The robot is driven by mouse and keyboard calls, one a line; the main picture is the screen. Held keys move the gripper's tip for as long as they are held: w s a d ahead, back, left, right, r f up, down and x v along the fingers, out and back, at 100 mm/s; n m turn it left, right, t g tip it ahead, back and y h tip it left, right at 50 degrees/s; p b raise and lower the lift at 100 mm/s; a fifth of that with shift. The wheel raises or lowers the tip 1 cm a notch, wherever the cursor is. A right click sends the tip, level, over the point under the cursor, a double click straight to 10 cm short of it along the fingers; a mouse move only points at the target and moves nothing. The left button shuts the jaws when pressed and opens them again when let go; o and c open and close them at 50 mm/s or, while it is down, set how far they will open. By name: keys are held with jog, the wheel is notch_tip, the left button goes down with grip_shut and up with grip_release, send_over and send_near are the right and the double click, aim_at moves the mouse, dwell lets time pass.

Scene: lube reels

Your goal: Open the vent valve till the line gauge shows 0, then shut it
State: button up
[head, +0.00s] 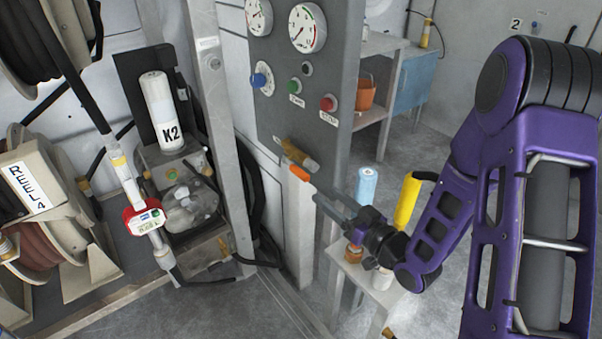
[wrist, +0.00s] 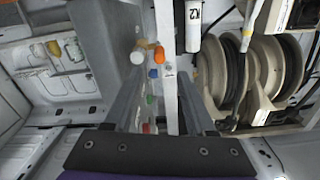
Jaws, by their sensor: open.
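A grey panel (head: 300,100) carries two round white gauges, the left (head: 258,17) cut by the frame's top and the right (head: 307,27) whole; the needle values are too small to read. Low on the panel is a brass fitting (head: 300,155) with an orange-tipped handle (head: 299,172), probably the vent valve. In the wrist view the orange tip (wrist: 159,54) shows near the fingertips, beside a pale fitting (wrist: 137,57). My gripper (head: 326,198) is open and empty, just right of and below the orange tip in the head view, apparently not touching it.
A blue knob (head: 262,80), green button (head: 294,86) and red button (head: 328,103) sit above the valve on the panel. A metal post (head: 218,110) and reels (head: 40,180) stand left. A small table with blue (head: 367,186) and yellow (head: 407,200) cylinders stands behind my gripper.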

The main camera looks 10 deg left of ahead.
aim_at(307, 180)
jog(key=x, duration=1.1)
jog(key=shift+w+a, duration=0.1)
jog(key=shift+w, duration=0.05)
grip_shut()
dwell(0.9)
